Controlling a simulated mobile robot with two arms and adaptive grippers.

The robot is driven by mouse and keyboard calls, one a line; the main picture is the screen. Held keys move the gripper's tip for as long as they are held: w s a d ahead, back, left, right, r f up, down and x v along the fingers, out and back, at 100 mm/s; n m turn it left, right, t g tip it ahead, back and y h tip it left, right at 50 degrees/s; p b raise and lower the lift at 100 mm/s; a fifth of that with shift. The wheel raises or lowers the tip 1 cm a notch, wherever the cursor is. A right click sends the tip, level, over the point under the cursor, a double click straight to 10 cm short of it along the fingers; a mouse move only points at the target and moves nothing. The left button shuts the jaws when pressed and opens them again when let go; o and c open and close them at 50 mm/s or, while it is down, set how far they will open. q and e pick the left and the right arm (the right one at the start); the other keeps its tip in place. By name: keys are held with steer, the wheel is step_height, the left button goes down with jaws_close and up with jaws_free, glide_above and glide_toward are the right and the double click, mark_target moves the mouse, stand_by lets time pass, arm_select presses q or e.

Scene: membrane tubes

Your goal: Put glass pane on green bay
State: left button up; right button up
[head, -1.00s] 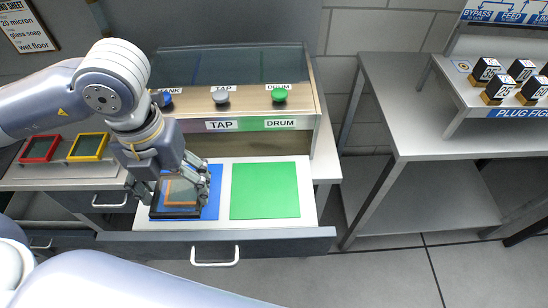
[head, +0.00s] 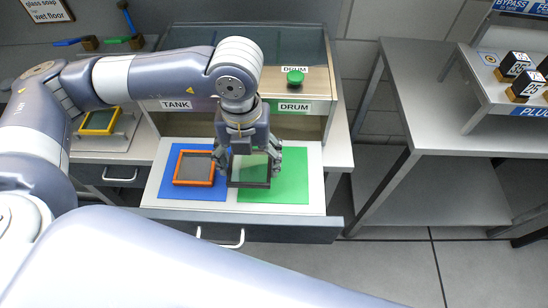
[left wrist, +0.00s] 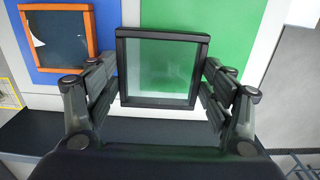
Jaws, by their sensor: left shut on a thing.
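The glass pane (left wrist: 158,68) is a clear square in a black frame. My left gripper (head: 250,163) is shut on it, with a finger on each side edge in the left wrist view (left wrist: 160,88). In the head view the pane (head: 250,172) overlaps the left part of the green bay (head: 290,188). The green bay also shows behind the pane in the left wrist view (left wrist: 230,30). The pane seems held above the drawer floor; the exact gap cannot be told. My right gripper is not in view.
The blue bay (head: 165,192) left of the green one holds an orange-framed pane (head: 194,168). Both lie in an open white drawer (head: 230,215) under a cabinet with a green DRUM knob (head: 295,77). A yellow frame (head: 100,121) lies further left. A grey table (head: 425,120) stands right.

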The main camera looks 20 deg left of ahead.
arm_select(q)
steer(key=w+d, duration=0.1)
steer(key=d, duration=0.1)
steer(key=w+d+p, duration=0.1)
steer(key=w, duration=0.1)
steer(key=shift+d+f, duration=0.15)
steer(key=shift+d, duration=0.25)
steer(key=f, duration=0.1)
steer(key=f+p, duration=0.1)
steer(key=shift+d+f, duration=0.25)
steer(key=shift+f, duration=0.15)
steer(key=shift+w+f, duration=0.1)
steer(key=shift+f, duration=0.6)
steer(key=o, duration=1.2)
steer(key=shift+r, duration=0.1)
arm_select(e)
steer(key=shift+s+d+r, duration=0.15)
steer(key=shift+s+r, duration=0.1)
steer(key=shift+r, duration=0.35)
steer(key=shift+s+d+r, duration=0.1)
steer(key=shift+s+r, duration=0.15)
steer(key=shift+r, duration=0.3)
